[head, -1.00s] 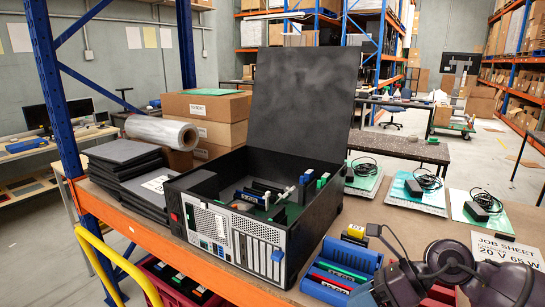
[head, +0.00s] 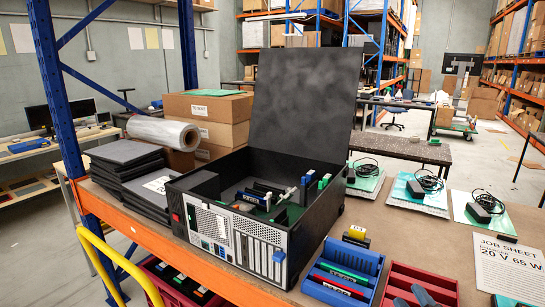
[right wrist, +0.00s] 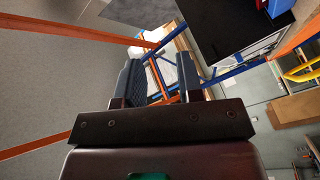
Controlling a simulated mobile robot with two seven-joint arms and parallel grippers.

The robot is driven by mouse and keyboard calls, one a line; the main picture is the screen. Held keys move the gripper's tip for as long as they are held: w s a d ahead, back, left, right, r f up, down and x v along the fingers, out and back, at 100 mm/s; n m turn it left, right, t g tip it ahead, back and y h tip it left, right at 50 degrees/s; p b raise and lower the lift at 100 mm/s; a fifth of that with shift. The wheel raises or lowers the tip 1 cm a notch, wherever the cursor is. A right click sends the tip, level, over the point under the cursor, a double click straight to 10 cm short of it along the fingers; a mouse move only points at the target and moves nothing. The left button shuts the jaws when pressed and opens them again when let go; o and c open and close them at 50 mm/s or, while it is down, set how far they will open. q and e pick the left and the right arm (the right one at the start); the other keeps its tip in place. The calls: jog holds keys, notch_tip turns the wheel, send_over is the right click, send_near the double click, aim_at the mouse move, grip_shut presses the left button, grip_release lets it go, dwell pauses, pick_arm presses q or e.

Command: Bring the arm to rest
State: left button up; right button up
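My right gripper (right wrist: 160,78) shows in the right wrist view with its two dark fingers apart and nothing between them. In the head view only a small dark piece at the bottom edge, probably the tip of my right gripper (head: 420,296), shows in front of the red tray. The rest of the right arm is out of the head view. My left gripper is in neither view. Three chargers with coiled cables lie on sheets at the right: one at the back (head: 351,175), one in the middle (head: 414,188) and one in front (head: 489,203).
An open black computer case (head: 262,200) stands on the bench (head: 400,228). A blue tray (head: 370,262) and a red tray (head: 445,290) stand at the front. A job sheet (head: 510,265) reads "20 V 65 W". Black panels (head: 125,165) and boxes (head: 215,105) lie behind.

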jog(key=s+d+f+m+g+h, duration=0.45)
jog(key=s+f+m+g, duration=0.4)
jog(key=f, duration=0.25)
jog(key=s+a+f+m+g+y, duration=0.1)
jog(key=s+f+g, duration=0.2)
jog(key=s, duration=0.4)
jog(key=s+a+f+m+g+y, duration=0.1)
jog(key=s+f+m+g+y, duration=0.1)
jog(key=s+f+g, duration=0.35)
jog(key=w+f+n+t, duration=0.1)
jog(key=w+f+t, duration=0.5)
jog(key=f+t, duration=0.2)
jog(key=shift+f+t, duration=0.25)
jog(key=shift+t, duration=0.55)
